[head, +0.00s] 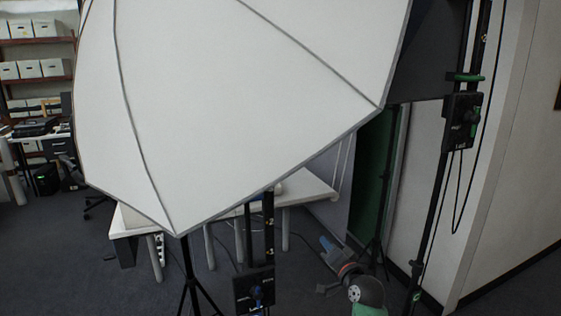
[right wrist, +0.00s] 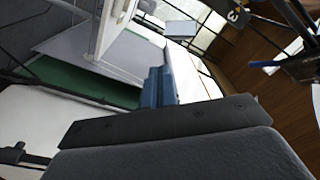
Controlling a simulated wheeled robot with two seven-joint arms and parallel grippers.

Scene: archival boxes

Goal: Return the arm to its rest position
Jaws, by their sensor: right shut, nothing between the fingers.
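My right gripper (head: 326,243) shows low in the head view, right of centre, with its blue fingers pointing up and to the left and my wrist and green-capped arm link below it. It is shut and empty, held in front of the floor and clear of the white table. In the right wrist view the blue fingers (right wrist: 159,86) are together, with nothing between them. My left gripper is not in the head view.
A large white softbox (head: 240,100) fills the upper middle and hides much of the room. Light stands (head: 437,220) rise at the right, near a white wall (head: 500,170). A white table (head: 300,190) stands behind. Archival boxes (head: 53,67) sit on shelves at far left.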

